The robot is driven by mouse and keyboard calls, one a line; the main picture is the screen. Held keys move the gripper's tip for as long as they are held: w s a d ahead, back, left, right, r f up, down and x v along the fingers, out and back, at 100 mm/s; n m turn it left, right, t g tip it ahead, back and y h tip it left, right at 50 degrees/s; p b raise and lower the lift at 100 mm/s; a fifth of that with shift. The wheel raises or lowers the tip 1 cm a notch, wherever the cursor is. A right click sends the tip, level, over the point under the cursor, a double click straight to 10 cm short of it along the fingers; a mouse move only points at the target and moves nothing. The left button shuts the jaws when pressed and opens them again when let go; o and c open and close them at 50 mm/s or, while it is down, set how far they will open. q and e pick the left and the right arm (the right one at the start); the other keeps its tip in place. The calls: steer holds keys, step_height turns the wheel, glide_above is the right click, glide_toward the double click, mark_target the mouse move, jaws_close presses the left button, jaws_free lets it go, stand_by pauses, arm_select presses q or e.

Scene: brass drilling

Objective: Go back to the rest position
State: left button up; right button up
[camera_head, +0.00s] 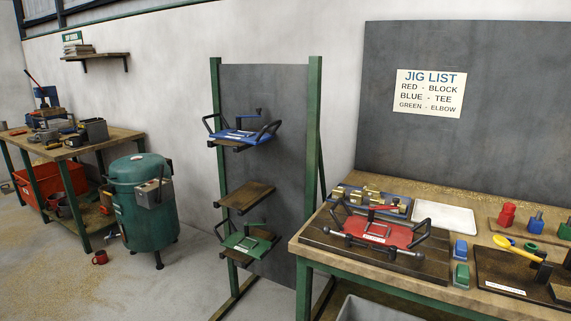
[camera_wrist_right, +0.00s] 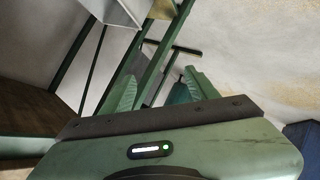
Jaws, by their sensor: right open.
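My right gripper (camera_wrist_right: 158,88) shows in the right wrist view, with its two green fingers apart and nothing visible between them. Neither gripper shows in the head view. A red jig (camera_head: 378,231) sits on a dark base on the workbench (camera_head: 330,262). A blue jig (camera_head: 238,136) rests on the upper shelf of the green-posted rack, and a green jig (camera_head: 246,243) rests on its lower shelf. The middle shelf (camera_head: 245,196) is bare.
Brass parts (camera_head: 355,194), a white tray (camera_head: 444,217) and coloured pieces (camera_head: 507,215) lie on the workbench. A green tank (camera_head: 142,196) stands beside a second bench (camera_head: 112,139). A red mug (camera_head: 99,257) is on the floor. Open floor lies at lower left.

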steer(key=s+d+f+m+g+h, duration=0.1)
steer(key=s+f+m+g+h, duration=0.15)
steer(key=s+f, duration=0.7)
steer(key=s+f+m+g+h, duration=0.1)
steer(key=s+f+m+g, duration=0.4)
steer(key=s, duration=0.8)
steer(key=s+a+f+m+g, duration=0.1)
steer(key=s+f, duration=0.2)
steer(key=s, duration=0.7)
steer(key=s+a+f+g, duration=0.1)
steer(key=s+f, duration=0.2)
steer(key=s, duration=0.7)
steer(key=shift+a+m+g, duration=0.3)
steer(key=shift+m+g, duration=0.05)
steer(key=shift+h, duration=0.25)
